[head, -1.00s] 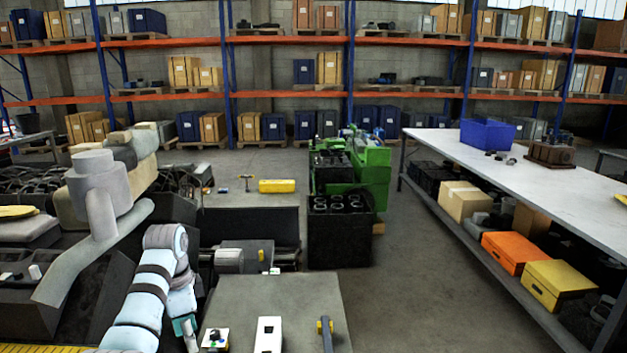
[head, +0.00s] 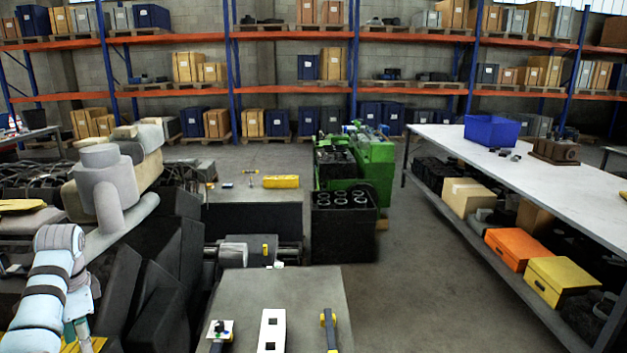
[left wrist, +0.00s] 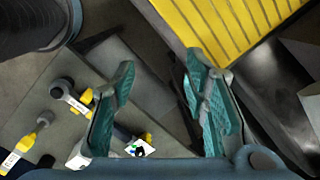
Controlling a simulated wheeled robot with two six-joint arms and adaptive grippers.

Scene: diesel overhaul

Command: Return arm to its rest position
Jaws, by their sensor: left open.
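My left arm comes in at the lower left of the head view. Its gripper (head: 82,338) is low at the left, partly cut off by the bottom edge. In the left wrist view the teal fingers (left wrist: 158,82) are spread apart with nothing between them. My right arm and gripper are in neither view.
A grey worktop (head: 285,288) at the front holds a white plate with square holes (head: 271,330), a small white block (head: 220,331) and a yellow-and-black tool (head: 329,330). A yellow ribbed surface (left wrist: 240,30) lies beside the fingers. Open floor (head: 420,280) is right of the worktop.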

